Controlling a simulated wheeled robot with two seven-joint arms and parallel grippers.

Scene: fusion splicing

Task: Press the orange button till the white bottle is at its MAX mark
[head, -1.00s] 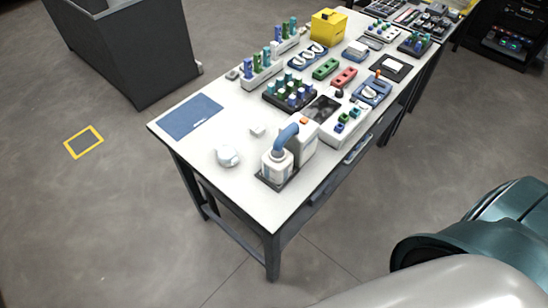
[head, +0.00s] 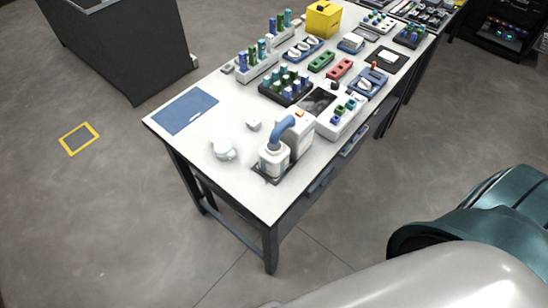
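The white bottle (head: 272,162) stands upright on a dark base at the near end of the white table, under a blue curved spout (head: 282,131). The spout comes from a white dispenser (head: 301,140) behind the bottle. A small orange button (head: 300,114) shows on top of the dispenser. The bottle's MAX mark and liquid level are too small to read. Neither gripper is in view. Teal and pale grey arm parts of mine fill the lower right corner, well apart from the table.
A round white item (head: 223,150) and a small white block (head: 254,125) lie left of the bottle. A blue mat (head: 185,110) lies at the table's left corner. Racks of blue and green pieces (head: 287,87) and a yellow box (head: 323,18) crowd the table farther back.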

